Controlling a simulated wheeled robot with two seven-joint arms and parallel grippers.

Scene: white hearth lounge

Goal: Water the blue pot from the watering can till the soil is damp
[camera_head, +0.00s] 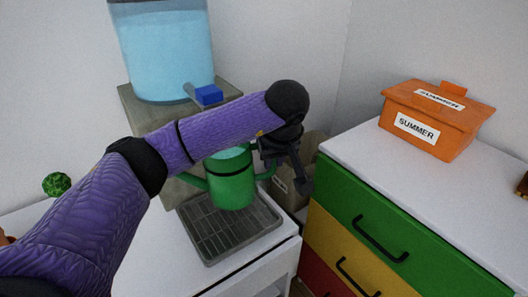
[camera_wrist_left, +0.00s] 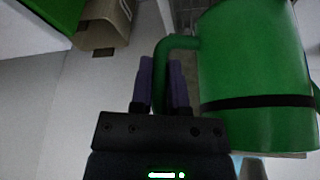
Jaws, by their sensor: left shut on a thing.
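The green watering can (camera_head: 232,185) is upright at the grey slatted drip tray (camera_head: 215,238), below the water tank. I cannot tell if its base touches the tray. My left gripper (camera_wrist_left: 163,85) is shut on the can's handle (camera_wrist_left: 163,50), with its purple fingers on either side of it in the left wrist view. My left forearm crosses in front of the can's top in the head view and hides it, so the water inside cannot be seen. The blue pot is not in view. My right gripper is not in view.
A clear tank of blue water (camera_head: 165,50) with a blue tap (camera_head: 208,95) stands above. To the right, a white-topped dresser (camera_head: 350,150) with coloured drawers holds an orange SUMMER box (camera_head: 430,120). A brown container (camera_head: 310,150) stands in the gap. A small green plant (camera_head: 57,184) is left.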

